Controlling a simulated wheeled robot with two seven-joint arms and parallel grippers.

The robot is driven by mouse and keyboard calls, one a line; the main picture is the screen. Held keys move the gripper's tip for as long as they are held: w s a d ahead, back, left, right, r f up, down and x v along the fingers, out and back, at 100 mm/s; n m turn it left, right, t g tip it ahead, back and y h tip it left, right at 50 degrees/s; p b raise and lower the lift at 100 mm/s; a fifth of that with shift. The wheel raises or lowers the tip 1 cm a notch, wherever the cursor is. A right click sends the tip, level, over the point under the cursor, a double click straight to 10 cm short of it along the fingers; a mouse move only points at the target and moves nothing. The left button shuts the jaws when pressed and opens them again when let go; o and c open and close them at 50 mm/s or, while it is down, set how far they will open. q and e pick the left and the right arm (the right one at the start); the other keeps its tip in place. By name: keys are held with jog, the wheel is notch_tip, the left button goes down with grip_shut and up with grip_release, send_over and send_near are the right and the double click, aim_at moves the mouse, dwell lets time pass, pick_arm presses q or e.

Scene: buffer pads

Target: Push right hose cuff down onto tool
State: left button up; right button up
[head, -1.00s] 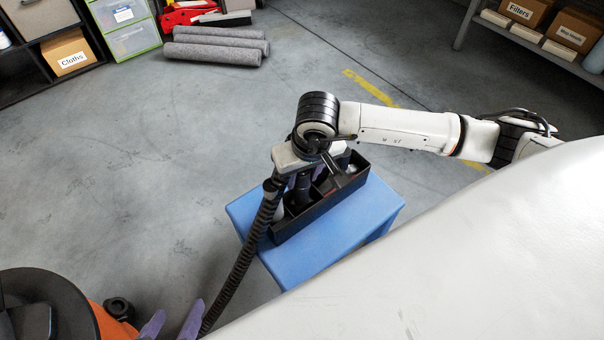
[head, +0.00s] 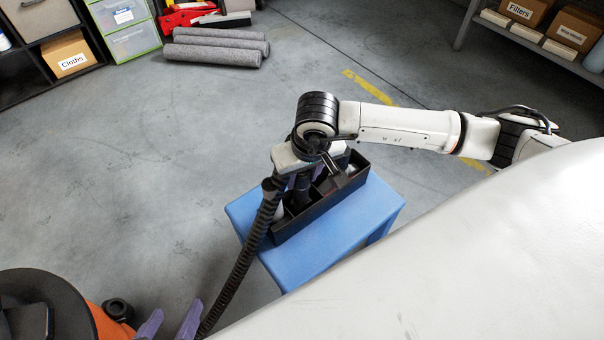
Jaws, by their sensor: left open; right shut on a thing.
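A black ribbed hose (head: 243,262) rises from the bottom of the view to my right gripper (head: 298,182). The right gripper points down over a black tray and is shut on the hose cuff, which its body and fingers mostly hide. Dark upright parts, likely the tool, show in the tray under the gripper. How far the cuff sits on the tool cannot be told. My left gripper (head: 167,326) is open at the bottom edge, close to the left of the hose, with only its purple fingertips showing.
The black tray (head: 325,213) stands on a blue stool (head: 340,245). An orange and black machine (head: 105,322) is at the bottom left. Grey rolls (head: 215,52), shelves and boxes stand at the back. The floor left of the stool is clear.

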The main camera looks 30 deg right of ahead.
pick_arm(q)
jog(key=shift+d+f, duration=0.1)
jog(key=shift+f, duration=0.75)
pick_arm(e)
jog(key=shift+f, duration=0.4)
jog(key=o, duration=1.4)
jog(key=shift+f, duration=0.1)
pick_arm(q)
jog(key=r+p, duration=0.3)
jog(key=shift+s+a, duration=0.1)
jog(key=shift+a, duration=0.15)
pick_arm(e)
jog(key=v, duration=1.1)
